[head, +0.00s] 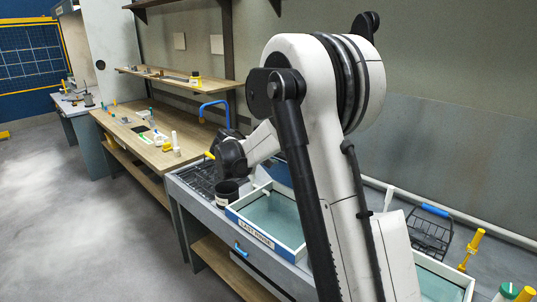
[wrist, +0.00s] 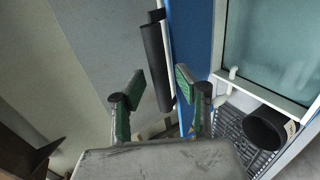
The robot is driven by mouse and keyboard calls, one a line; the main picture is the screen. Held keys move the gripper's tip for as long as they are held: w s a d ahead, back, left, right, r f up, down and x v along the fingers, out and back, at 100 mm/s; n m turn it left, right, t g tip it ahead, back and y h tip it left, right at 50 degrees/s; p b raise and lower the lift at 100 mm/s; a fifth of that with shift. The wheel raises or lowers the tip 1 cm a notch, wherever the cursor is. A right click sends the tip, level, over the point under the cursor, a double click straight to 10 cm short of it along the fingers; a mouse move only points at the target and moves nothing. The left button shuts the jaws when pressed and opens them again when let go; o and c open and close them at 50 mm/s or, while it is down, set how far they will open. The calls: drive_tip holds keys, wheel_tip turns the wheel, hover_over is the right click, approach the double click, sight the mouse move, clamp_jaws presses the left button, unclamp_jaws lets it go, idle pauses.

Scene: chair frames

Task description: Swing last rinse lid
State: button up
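The last rinse tank (head: 258,234) has a labelled white front rim and pale water showing, with its top uncovered. A blue panel that looks like its lid (head: 277,170) stands raised at the tank's back side, partly hidden by my arm. In the wrist view the blue lid (wrist: 189,28) is seen nearly edge-on beside the tank rim (wrist: 219,40), with a dark bar like a handle (wrist: 155,62) along it. My gripper (wrist: 158,84) is open, its green-padded fingers apart, with the bar between or just beyond them. I cannot tell whether they touch it. The fingertips are unclear in the head view.
A black cup (head: 227,194) stands on a dark grate (head: 197,178) left of the tank; it also shows in the wrist view (wrist: 266,128). A wire basket (head: 428,232) and yellow-handled tool (head: 472,248) lie right. A wooden bench (head: 150,140) with small items stands beyond.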

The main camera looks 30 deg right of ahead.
drive_tip(key=shift+w+d+f, duration=0.15)
drive_tip(key=shift+d+f, duration=0.15)
drive_tip(key=shift+d, duration=0.3)
drive_tip(key=shift+d+f, duration=0.1)
drive_tip(key=shift+c, duration=0.7)
clamp_jaws()
drive_tip(key=s+a+f+b, duration=0.1)
drive_tip(key=a+f+b, duration=0.3)
drive_tip(key=a+f, duration=0.1)
drive_tip(key=shift+s+a+f+b, duration=0.2)
drive_tip(key=shift+s+a+b, duration=0.15)
